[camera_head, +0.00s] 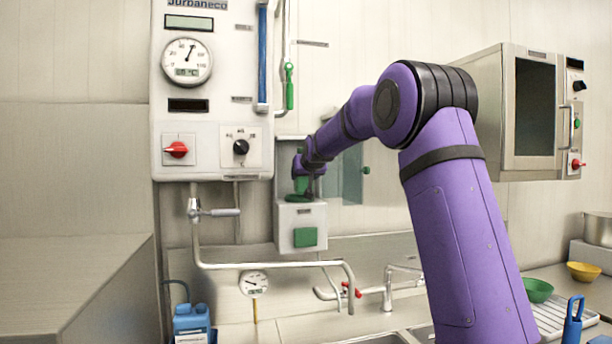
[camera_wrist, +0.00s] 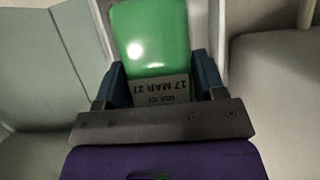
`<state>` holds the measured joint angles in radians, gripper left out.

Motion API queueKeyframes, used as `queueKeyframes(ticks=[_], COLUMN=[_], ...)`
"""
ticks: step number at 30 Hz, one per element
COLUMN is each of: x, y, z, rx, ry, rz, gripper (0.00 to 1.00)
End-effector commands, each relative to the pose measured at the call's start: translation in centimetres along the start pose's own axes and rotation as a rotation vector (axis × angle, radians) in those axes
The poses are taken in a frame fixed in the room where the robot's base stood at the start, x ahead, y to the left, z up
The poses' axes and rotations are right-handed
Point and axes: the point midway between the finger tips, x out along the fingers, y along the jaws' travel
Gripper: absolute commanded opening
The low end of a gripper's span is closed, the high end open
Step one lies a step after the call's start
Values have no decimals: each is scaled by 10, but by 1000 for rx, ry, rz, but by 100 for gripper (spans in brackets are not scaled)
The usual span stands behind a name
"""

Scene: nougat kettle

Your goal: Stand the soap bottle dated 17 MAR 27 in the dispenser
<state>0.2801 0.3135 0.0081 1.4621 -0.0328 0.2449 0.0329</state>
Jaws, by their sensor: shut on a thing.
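My gripper (camera_wrist: 158,64) is shut on a green soap bottle (camera_wrist: 150,35), one dark finger on each side. Its label reads 17 MAR 27, upside down in the wrist view. In the head view my gripper (camera_head: 303,172) is at the wall dispenser (camera_head: 288,215), a pale box with a green push plate. The bottle (camera_head: 301,186) shows there as a small green patch in the dispenser's upper opening, partly covered by my gripper. A greenish see-through door (camera_head: 350,178) stands open to the right. I cannot tell whether the bottle's base touches the dispenser.
A white control panel (camera_head: 212,110) with a gauge and knobs is left of the dispenser. Pipes (camera_head: 270,266) and a tap (camera_head: 388,290) are below. A steel cabinet (camera_head: 500,110) hangs at right. A blue jug (camera_head: 191,322) stands at lower left.

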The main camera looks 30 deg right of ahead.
Motion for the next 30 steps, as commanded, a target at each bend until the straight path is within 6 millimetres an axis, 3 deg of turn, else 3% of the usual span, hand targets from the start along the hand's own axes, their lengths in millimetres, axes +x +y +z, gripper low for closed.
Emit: queueKeyframes(ticks=[30], x=[51], y=[0], z=[-23], rx=[0], ry=[2], rz=[0], gripper=[24])
